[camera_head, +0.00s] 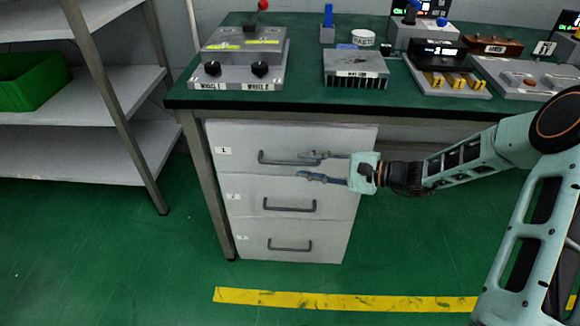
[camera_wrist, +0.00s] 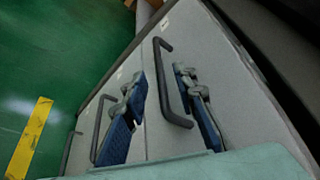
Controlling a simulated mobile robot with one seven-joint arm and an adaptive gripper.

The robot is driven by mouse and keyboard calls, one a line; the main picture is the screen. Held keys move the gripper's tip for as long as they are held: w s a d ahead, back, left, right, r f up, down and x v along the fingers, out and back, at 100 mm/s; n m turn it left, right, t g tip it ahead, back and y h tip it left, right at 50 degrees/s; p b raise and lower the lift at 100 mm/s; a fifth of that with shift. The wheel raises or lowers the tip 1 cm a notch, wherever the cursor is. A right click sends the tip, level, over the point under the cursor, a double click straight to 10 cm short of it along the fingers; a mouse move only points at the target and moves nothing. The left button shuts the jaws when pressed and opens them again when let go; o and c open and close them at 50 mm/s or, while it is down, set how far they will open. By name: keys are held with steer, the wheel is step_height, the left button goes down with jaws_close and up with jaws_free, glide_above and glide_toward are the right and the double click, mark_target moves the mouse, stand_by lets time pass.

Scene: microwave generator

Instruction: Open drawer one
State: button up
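Drawer one (camera_head: 235,136) is the top drawer of a white three-drawer cabinet under the green bench, marked with a "1" label. Its front looks flush with the drawers below. Its dark bar handle (camera_head: 275,161) runs across the front, and its right end is partly hidden by my gripper. My gripper (camera_head: 312,166) comes from the right with its fingers apart, near that end of the handle. In the wrist view the handle (camera_wrist: 163,72) appears between the open fingers of my gripper (camera_wrist: 160,75). I cannot tell whether either finger touches it.
Drawer two's handle (camera_head: 290,205) and drawer three's handle (camera_head: 290,247) are below. The bench top (camera_head: 306,50) carries several devices above the drawers. A shelf rack (camera_head: 90,150) with a green bin (camera_head: 30,82) stands left. The floor before the cabinet is clear, with a yellow stripe (camera_head: 340,301).

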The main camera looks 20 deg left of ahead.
mark_target(296, 164)
steer(key=b+x, duration=0.1)
steer(key=x, duration=0.4)
steer(key=shift+a+f, duration=0.1)
steer(key=shift+a, duration=0.2)
jaws_close()
